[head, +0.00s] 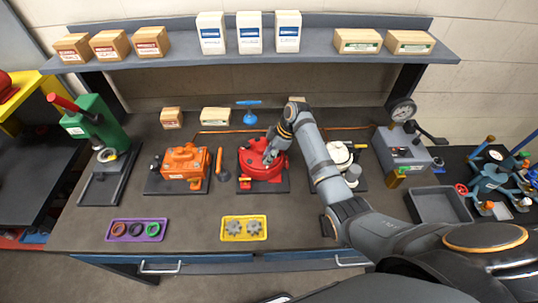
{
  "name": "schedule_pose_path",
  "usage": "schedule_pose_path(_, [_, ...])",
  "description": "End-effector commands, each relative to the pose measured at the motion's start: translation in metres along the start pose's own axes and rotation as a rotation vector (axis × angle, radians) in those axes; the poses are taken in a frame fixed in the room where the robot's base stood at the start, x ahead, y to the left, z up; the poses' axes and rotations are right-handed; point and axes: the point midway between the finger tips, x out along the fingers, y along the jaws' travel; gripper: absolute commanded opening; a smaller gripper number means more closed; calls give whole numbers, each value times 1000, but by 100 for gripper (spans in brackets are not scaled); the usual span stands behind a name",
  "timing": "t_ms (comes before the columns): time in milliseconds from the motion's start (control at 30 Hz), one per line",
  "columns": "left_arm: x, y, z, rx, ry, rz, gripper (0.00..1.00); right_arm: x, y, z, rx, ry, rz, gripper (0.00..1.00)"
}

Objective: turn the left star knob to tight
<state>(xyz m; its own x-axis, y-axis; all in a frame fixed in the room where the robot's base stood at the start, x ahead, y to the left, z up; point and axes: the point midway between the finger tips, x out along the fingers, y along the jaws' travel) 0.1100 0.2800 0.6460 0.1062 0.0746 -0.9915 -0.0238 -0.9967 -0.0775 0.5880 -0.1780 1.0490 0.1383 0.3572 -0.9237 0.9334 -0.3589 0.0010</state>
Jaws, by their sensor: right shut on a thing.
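My right gripper (270,157) is at the top of the red motor (262,172), with its fingers pointing down. It is shut on a small part there; the fingers hide that part, and I cannot tell whether it is a star knob. Two grey star-shaped pieces, a left one (234,228) and a right one (254,227), lie in a yellow tray (243,239) at the bench front. No gripper touches them. My left gripper is not in view.
An orange motor (184,165) stands left of the red one. A white motor (340,155) is behind my right arm. A green press (95,125), a purple ring tray (137,239) and a gauge unit (403,147) are around. The front middle of the bench (190,210) is clear.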

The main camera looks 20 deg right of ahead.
Motion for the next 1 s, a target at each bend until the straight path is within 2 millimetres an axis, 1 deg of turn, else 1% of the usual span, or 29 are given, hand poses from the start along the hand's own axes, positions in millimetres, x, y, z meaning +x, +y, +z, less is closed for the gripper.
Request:
schedule_pose_path(33, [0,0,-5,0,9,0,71,0,0,0,3,-1,0,0])
schedule_pose_path(100, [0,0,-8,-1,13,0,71,0,-1,0,12,-1,4,0])
schedule_pose_path(367, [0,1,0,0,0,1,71,0,-2,0,118,0,48,0])
schedule_pose_path(500, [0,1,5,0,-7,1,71,0,-3,-1,221,1,92,0])
schedule_pose_path(1000, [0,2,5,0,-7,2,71,1,-8,-4,660,3,273,0])
